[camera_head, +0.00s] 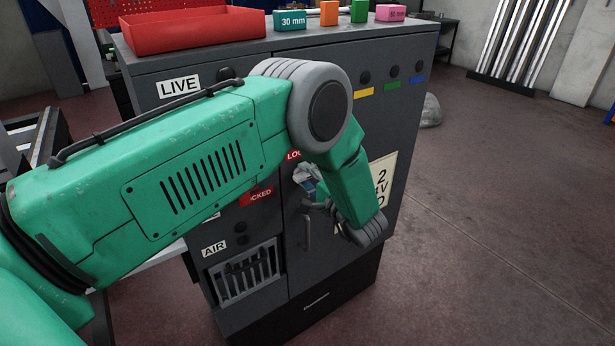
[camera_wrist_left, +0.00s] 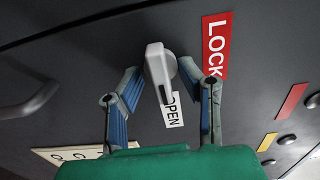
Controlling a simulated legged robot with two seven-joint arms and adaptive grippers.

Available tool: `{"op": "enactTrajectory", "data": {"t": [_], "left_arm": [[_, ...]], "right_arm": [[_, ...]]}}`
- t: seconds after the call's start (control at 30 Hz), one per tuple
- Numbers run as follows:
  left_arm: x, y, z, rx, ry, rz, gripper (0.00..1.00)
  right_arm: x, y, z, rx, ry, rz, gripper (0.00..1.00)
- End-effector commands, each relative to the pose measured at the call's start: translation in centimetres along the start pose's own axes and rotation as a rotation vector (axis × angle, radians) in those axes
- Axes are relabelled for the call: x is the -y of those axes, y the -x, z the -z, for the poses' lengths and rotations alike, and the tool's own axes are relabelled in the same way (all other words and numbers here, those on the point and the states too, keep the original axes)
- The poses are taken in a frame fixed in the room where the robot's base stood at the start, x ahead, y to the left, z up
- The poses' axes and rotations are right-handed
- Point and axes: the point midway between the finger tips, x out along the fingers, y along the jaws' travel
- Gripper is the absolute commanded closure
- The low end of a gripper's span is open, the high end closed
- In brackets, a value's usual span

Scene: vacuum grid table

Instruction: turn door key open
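The door key (camera_wrist_left: 160,72) is a light grey turning handle on the dark cabinet door. In the left wrist view its narrow end lies by the white OPEN label (camera_wrist_left: 173,112), and the red LOCK label (camera_wrist_left: 216,45) is to its upper right. My left gripper (camera_wrist_left: 158,76) is open, with one blue-padded finger on each side of the key. Gaps show between the fingers and the key. In the head view my left gripper (camera_head: 308,189) is close to the cabinet front, and my arm hides part of it. My right gripper is in neither view.
The grey cabinet (camera_head: 400,130) carries a red tray (camera_head: 190,30) and several coloured blocks on top. A dark pull handle (camera_wrist_left: 28,108) is left of the key in the wrist view. A wire-fronted opening (camera_head: 243,272) sits low on the cabinet.

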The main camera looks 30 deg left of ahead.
Motion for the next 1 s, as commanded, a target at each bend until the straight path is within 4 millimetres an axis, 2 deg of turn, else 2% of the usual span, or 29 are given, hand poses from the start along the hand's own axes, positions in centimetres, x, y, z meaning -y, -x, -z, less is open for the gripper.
{"op": "enactTrajectory", "data": {"t": [0.17, 0.4, 0.6, 0.77, 1.0], "left_arm": [[0.0, 2.1, 0.1, -0.003, -0.001, 0.0, 0.67], [-0.1, 7.3, 0.1, -0.005, -0.001, -0.001, 0.67], [-0.1, 10.6, 0.2, -0.003, -0.001, 0.0, 0.67], [-0.2, 11.8, 0.2, -0.003, -0.001, -0.001, 0.67], [-0.2, 12.0, 0.1, -0.002, -0.001, -0.001, 0.67]], "right_arm": [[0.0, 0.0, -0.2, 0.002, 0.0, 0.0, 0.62], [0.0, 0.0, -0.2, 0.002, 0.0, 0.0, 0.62], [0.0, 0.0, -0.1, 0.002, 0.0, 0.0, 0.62], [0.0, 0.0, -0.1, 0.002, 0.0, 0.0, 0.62], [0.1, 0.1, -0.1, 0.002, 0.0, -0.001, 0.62]]}}
